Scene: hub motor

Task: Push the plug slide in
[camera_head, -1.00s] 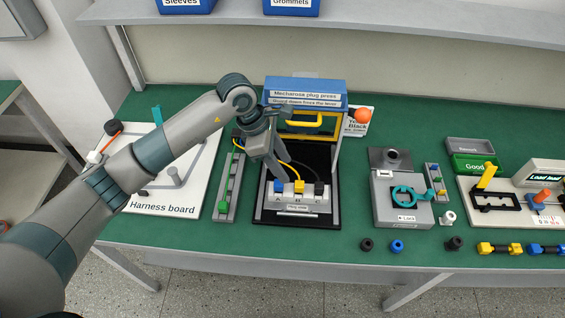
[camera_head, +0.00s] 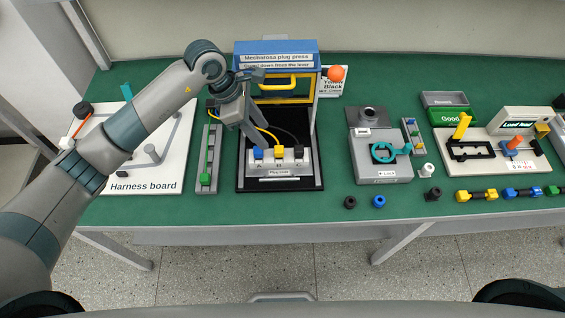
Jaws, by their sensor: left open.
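The plug slide (camera_head: 284,169) is a light grey block with blue, yellow and black plugs in its top, marked A, B and C. It sits near the front of the black base (camera_head: 309,181) of the Mecharosa plug press (camera_head: 276,58). The press has a blue top, a raised yellow-framed guard and an orange lever knob (camera_head: 336,73). My left gripper (camera_head: 259,146) is open, pointing down at the slide's blue-plug end. I cannot tell whether it touches the slide. Yellow and dark wires run back from the plugs. My right gripper is not in view.
The harness board (camera_head: 142,186) lies left, with a narrow grey rack (camera_head: 207,180) beside the press. A grey fixture with a teal handle (camera_head: 389,152) stands right. Loose rings and connectors lie along the front edge. A green Good bin (camera_head: 452,117) is at back right.

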